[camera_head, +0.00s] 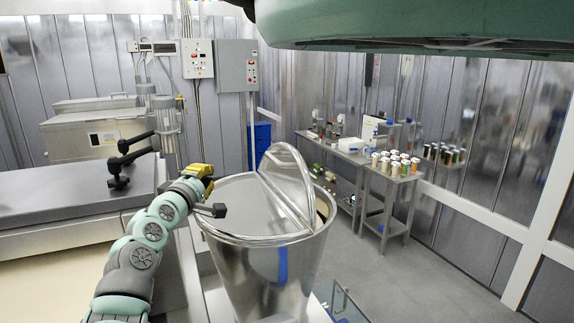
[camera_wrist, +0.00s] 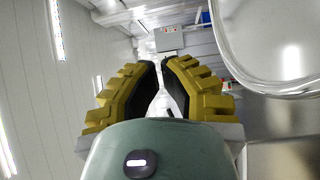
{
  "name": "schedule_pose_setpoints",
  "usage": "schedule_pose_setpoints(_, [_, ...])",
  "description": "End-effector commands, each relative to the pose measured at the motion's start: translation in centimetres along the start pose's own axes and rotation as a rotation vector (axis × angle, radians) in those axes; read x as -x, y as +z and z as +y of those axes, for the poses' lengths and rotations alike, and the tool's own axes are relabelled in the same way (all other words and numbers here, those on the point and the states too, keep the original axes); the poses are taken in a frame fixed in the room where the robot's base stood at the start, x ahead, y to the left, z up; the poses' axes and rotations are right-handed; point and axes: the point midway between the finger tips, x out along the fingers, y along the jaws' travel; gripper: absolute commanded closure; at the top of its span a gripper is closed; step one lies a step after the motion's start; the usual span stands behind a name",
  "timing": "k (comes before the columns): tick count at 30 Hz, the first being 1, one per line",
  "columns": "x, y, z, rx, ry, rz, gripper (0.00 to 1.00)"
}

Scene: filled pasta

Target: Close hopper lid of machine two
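The hopper (camera_head: 265,270) is a large shiny metal cone in the middle of the head view. A flat half-cover (camera_head: 238,212) lies over its left side. The lid (camera_head: 290,178) is a half-disc standing raised and tilted along the middle of the top, with the opening partly visible behind it. My gripper (camera_head: 202,172) is at the left of the hopper's rim, apart from the lid. In the wrist view its yellow fingers (camera_wrist: 160,66) have a narrow gap between the tips and hold nothing visible. A curved metal rim fills that view's upper right; whether it is lid or hopper is unclear.
A metal worktop (camera_head: 70,197) with black handles lies left of my arm. Tables (camera_head: 392,178) with jars stand at the right, behind the hopper. A control box (camera_head: 237,67) hangs on the back wall. The floor at the right is clear.

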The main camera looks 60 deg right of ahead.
Motion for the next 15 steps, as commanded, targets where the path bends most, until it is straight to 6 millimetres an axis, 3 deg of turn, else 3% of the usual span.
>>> schedule_pose_setpoints(1, [-0.7,2.1,0.4,0.029,-0.009,-0.065,1.0])
schedule_pose_setpoints(4, [-1.2,4.3,0.5,0.069,-0.032,-0.141,1.0])
schedule_pose_setpoints(15, [-3.4,5.4,0.8,0.084,-0.038,-0.166,1.0])
